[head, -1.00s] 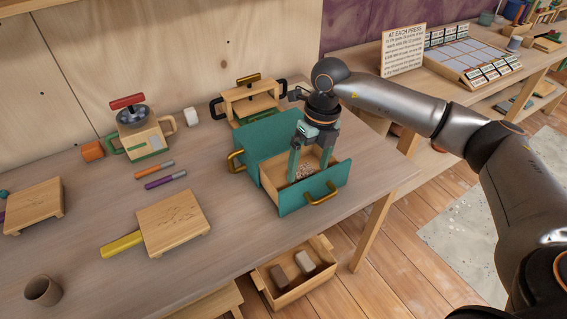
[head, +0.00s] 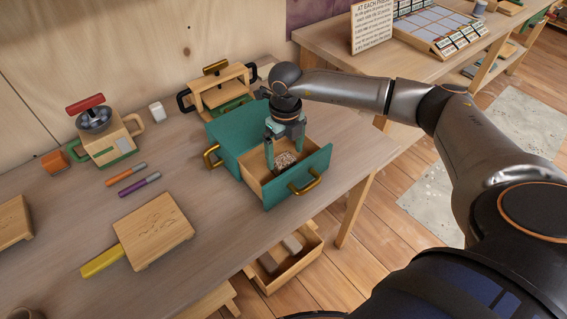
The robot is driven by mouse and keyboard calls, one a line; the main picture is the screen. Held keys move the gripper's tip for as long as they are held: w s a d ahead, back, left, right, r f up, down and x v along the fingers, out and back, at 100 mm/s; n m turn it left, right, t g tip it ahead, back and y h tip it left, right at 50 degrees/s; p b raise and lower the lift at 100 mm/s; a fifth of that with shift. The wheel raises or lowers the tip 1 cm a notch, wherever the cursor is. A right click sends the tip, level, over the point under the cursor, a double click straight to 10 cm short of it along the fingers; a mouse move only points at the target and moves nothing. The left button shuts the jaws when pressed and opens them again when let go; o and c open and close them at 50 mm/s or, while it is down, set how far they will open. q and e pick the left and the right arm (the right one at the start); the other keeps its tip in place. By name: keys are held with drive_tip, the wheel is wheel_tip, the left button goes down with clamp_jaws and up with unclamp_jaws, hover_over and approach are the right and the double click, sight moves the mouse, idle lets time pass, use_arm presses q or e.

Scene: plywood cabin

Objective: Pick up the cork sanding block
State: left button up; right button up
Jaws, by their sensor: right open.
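A speckled brown block (head: 286,160), which looks like the cork sanding block, lies inside the pulled-out drawer (head: 256,179) of a small teal cabinet (head: 229,130). My right gripper (head: 284,161) points down into this drawer. Its two teal fingers are apart, one to the left of the block and one to the right. I cannot tell whether they touch it. The fingers and drawer front hide part of the block. My left gripper is out of view.
The drawer front with its brass handle (head: 304,182) stands close in front of the fingers. A clamp-like wooden frame (head: 220,92) is behind the cabinet. A small board (head: 153,231) and two markers (head: 138,185) lie to the left. An open wooden box (head: 269,280) sits below the table edge.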

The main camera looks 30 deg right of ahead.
sight(283, 159)
wheel_tip(283, 159, down, 4)
drive_tip(key=shift+a, duration=0.15)
drive_tip(key=shift+w, duration=0.1)
drive_tip(key=c, duration=1.3)
